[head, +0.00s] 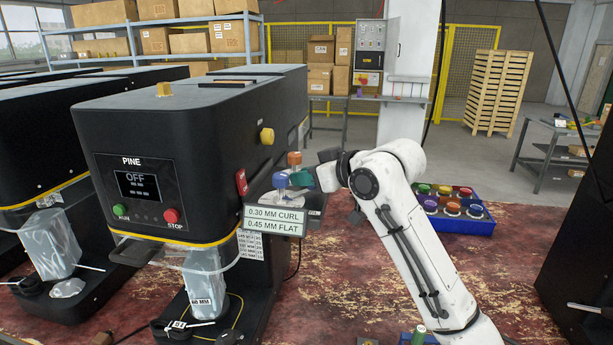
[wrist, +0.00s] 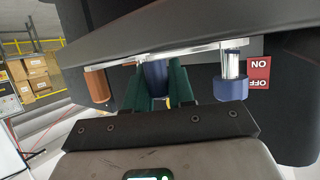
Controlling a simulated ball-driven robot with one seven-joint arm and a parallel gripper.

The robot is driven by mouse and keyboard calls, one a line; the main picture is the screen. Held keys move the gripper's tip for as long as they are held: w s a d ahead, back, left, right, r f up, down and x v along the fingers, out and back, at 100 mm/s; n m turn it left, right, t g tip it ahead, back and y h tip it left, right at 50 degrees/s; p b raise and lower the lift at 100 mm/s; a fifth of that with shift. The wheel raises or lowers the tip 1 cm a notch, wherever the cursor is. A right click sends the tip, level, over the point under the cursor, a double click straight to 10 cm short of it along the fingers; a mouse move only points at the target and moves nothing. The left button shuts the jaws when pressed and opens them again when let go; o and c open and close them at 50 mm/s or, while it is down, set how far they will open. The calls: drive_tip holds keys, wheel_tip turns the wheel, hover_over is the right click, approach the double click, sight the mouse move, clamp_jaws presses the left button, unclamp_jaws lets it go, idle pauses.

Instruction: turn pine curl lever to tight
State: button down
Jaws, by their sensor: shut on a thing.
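The black machine marked PINE (head: 200,120) stands left of centre in the head view, its display reading OFF. A plate (head: 275,221) on it reads 0.30 MM CURL and 0.45 MM FLAT. Behind the plate stand a blue-topped knob (head: 280,180) and an orange-topped knob (head: 294,158). My gripper (head: 306,179) reaches in from the right beside them. In the wrist view its green fingers (wrist: 157,82) are shut on a dark blue knob (wrist: 155,72), between an orange knob (wrist: 97,88) and another blue knob (wrist: 230,88). No lever is marked tight in view.
A red ON/OFF label (wrist: 259,73) is beside the right-hand knob. A blue tray (head: 465,225) of coloured knobs sits on the worn red table (head: 400,240). Other black machines flank PINE on the left, and a dark body (head: 575,230) stands at the right edge.

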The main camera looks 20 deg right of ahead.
sight(317, 201)
drive_tip(key=shift+s, duration=0.15)
drive_tip(key=m+h+p, duration=0.1)
drive_tip(key=s+m+h+p, duration=0.1)
drive_tip(key=m+h, duration=0.1)
drive_tip(key=s+m+t+h+p, duration=0.1)
drive_tip(key=h, duration=0.1)
drive_tip(key=shift+s+d+m, duration=0.1)
drive_tip(key=shift+s+m, duration=0.15)
drive_tip(key=shift+m, duration=0.05)
drive_tip(key=shift+s+a+m+g+h+p, duration=0.1)
drive_tip(key=shift+s+m+g+h+p, duration=0.1)
drive_tip(key=shift+s+m+h, duration=0.45)
drive_tip(key=shift+s+a+m+g+h+p, duration=0.1)
drive_tip(key=shift+s+m+h+p, duration=0.1)
drive_tip(key=shift+m+h, duration=0.85)
drive_tip(key=shift+s+m+g+h+p, duration=0.15)
drive_tip(key=shift+s+m+h, duration=0.4)
drive_tip(key=shift+h, duration=0.45)
drive_tip(key=shift+w, duration=0.1)
drive_tip(key=c, duration=1)
unclamp_jaws()
drive_tip(key=shift+c, duration=0.2)
